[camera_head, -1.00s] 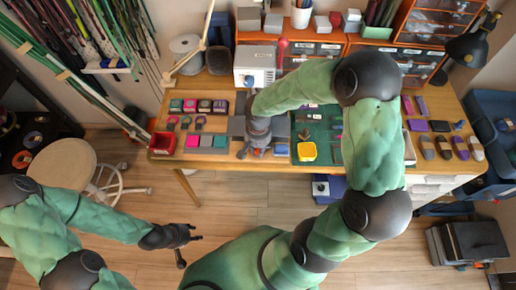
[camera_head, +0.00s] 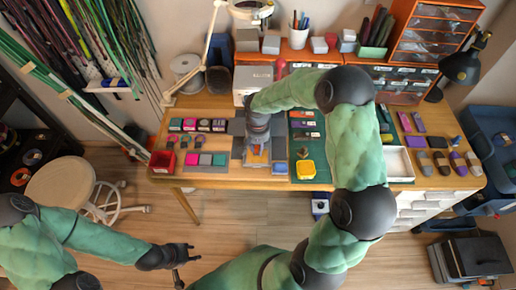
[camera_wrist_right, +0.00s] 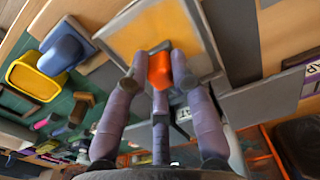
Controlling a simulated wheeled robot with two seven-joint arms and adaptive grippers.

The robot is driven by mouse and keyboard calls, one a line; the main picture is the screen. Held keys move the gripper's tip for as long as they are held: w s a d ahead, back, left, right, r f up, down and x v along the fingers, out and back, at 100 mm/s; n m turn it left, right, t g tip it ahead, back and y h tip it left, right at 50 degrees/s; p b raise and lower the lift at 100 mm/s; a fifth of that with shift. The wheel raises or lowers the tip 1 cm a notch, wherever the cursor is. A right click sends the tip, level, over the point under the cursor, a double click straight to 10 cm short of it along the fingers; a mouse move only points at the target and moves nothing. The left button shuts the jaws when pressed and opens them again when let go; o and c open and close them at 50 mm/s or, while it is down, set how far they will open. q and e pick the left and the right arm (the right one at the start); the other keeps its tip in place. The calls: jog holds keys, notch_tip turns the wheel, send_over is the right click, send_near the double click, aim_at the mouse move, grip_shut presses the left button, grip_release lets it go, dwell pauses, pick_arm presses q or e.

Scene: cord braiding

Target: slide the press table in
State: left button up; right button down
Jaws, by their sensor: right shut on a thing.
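The press (camera_head: 250,82) is a pale box at the back of the table, partly hidden behind my right arm. The press table shows in the right wrist view as a flat plate with a yellow-orange face (camera_wrist_right: 135,35) and grey edges. A small orange handle (camera_wrist_right: 160,72) stands at its edge. My right gripper (camera_wrist_right: 158,80) is shut on this handle, its purple-grey fingers around it. In the head view my right gripper (camera_head: 257,140) is in front of the press, over grey plates. My left gripper (camera_head: 190,251) is empty and open over the floor, away from the table.
A yellow tray (camera_head: 305,169) and green mat lie right of my right gripper. A red bin (camera_head: 162,163) and coloured blocks (camera_head: 205,159) lie to its left. A white tray (camera_head: 399,166) stands further right. Drawers and a lamp stand behind.

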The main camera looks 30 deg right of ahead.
jog(key=c, duration=1.2)
grip_release()
jog(key=shift+w+a, duration=0.1)
jog(key=shift+a, duration=0.05)
jog(key=shift+o, duration=0.4)
jog(key=shift+a, duration=0.1)
jog(key=shift+r, duration=0.2)
notch_tip(320, 180, up, 12)
jog(key=shift+f, duration=0.25)
